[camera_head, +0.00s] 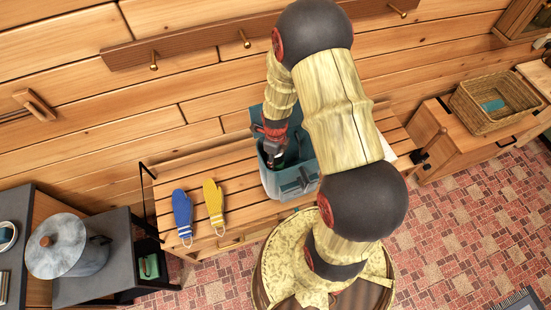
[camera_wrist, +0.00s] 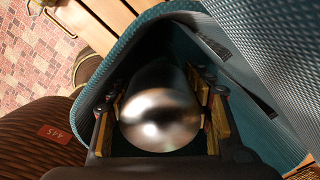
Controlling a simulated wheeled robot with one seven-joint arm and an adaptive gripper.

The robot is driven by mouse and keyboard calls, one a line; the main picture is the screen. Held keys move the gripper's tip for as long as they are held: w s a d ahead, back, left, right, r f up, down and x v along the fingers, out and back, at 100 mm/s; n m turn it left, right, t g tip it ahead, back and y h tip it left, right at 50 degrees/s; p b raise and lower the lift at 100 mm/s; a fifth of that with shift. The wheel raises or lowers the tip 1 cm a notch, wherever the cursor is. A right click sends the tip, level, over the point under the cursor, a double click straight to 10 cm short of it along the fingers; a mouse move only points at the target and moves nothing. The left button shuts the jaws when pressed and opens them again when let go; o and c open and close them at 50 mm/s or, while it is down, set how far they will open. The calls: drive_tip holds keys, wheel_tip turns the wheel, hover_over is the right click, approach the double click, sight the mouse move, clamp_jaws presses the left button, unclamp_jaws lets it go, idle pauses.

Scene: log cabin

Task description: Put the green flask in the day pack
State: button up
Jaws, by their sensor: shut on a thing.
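The teal day pack (camera_head: 299,184) stands open on the slatted bench (camera_head: 158,196) against the log wall, partly hidden behind my arm. My gripper (camera_head: 272,152) points down into its opening. In the wrist view, my gripper (camera_wrist: 163,98) is shut on a rounded, shiny silver end, which I take to be the flask (camera_wrist: 158,112). Its green body is not clearly visible there. The teal fabric of the pack (camera_wrist: 262,45) surrounds the fingers and the flask. Whether the flask touches the bottom of the pack is hidden.
A blue mitten (camera_head: 182,213) and a yellow mitten (camera_head: 214,203) lie on the bench left of the pack. A lidded pot (camera_head: 68,252) stands at lower left. A wicker basket (camera_head: 485,115) is at right. A brown ribbed thing (camera_wrist: 35,135) sits close beside the pack.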

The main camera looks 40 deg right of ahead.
drive_tip(key=o, duration=1.6)
drive_tip(key=shift+o, duration=0.3)
wheel_tip(320, 180, up, 12)
